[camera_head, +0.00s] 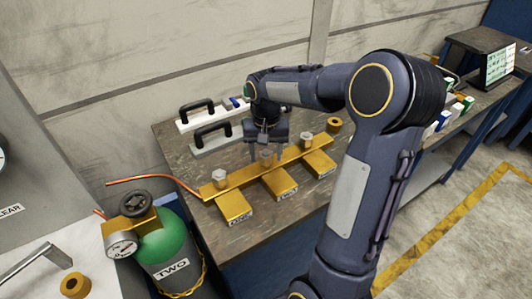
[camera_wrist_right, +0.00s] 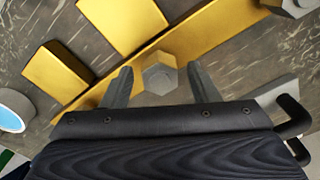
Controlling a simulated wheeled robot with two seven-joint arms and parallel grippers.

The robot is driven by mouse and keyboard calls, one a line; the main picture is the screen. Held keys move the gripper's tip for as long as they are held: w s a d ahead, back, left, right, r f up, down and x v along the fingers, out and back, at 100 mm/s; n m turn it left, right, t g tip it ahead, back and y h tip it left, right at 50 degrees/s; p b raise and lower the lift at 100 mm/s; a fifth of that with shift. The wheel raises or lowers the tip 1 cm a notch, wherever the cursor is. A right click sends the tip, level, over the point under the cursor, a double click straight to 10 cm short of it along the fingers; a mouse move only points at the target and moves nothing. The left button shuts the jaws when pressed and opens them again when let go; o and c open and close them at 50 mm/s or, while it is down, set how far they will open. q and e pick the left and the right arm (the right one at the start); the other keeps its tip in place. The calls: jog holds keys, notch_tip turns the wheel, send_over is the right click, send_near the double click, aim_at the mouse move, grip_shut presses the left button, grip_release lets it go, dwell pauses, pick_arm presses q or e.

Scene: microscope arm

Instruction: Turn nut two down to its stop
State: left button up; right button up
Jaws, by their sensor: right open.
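A brass manifold bar (camera_head: 240,178) lies on the workbench, with three brass blocks along its front side. Three grey hex nuts stand along it: a left nut (camera_head: 219,176), a middle nut (camera_head: 267,157) and a right nut (camera_head: 307,140). My right gripper (camera_head: 268,150) points down at the middle nut. In the right wrist view, the middle nut (camera_wrist_right: 160,75) sits between the open fingers of my right gripper (camera_wrist_right: 160,80), with a gap on each side. My left gripper is not in view.
Two plates with black handles (camera_head: 212,137) lie behind the bar. A copper tube (camera_head: 150,181) runs off its left end. A brass ring (camera_head: 333,125) is near its right end. A green cylinder marked TWO (camera_head: 168,245) with a gauge stands at the front left.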

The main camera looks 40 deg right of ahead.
aim_at(266, 154)
notch_tip(266, 154, up, 7)
jog(key=shift+r, duration=0.1)
dwell(0.7)
